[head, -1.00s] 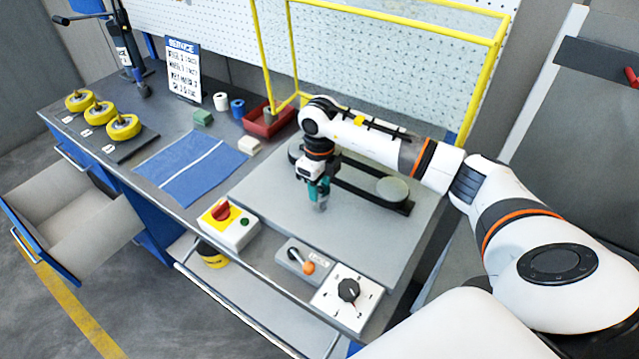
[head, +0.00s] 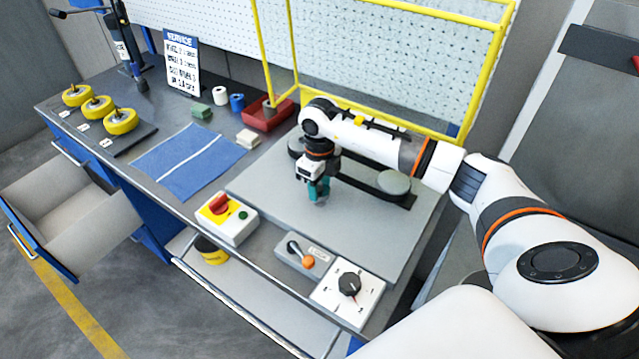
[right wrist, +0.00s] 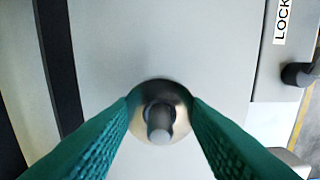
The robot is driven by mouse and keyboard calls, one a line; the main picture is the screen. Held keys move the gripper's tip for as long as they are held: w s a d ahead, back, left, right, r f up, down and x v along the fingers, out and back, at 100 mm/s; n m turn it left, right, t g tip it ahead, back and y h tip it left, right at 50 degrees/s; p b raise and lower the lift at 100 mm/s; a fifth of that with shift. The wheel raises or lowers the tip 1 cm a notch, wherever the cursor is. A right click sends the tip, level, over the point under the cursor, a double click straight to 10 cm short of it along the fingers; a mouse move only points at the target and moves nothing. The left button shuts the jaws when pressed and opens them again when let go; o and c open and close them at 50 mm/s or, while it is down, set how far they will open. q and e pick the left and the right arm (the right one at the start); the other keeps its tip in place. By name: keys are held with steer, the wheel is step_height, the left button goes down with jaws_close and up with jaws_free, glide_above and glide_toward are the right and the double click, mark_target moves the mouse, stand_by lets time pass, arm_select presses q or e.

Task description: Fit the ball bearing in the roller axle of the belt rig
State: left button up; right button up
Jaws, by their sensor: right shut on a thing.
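My right gripper (head: 319,192) is over the grey plate of the belt rig (head: 270,190), pointing down. In the right wrist view its two teal fingers (right wrist: 160,108) are shut on the ball bearing (right wrist: 160,89), a shiny metal ring. The tip of the roller axle (right wrist: 160,122), a grey pin, shows in the ring's opening. The ring looks roughly lined up with the pin; I cannot tell how far down it sits around it. In the head view the fingers mostly hide the bearing. My left gripper is not in view.
A black belt with a round grey roller (head: 393,183) lies behind the gripper. At the front are a red-knob switch box (head: 227,219), a lever box (head: 300,255) and a dial box (head: 348,293). A yellow frame (head: 400,18) stands behind. A blue cloth (head: 188,160) lies left.

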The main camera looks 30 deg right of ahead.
steer(key=shift+f+b, duration=0.55)
steer(key=shift+f, duration=0.25)
steer(key=o, duration=1.1)
step_height(320, 180, up, 11)
steer(key=b, duration=0.3)
steer(key=shift+r, duration=0.45)
steer(key=shift+r, duration=0.15)
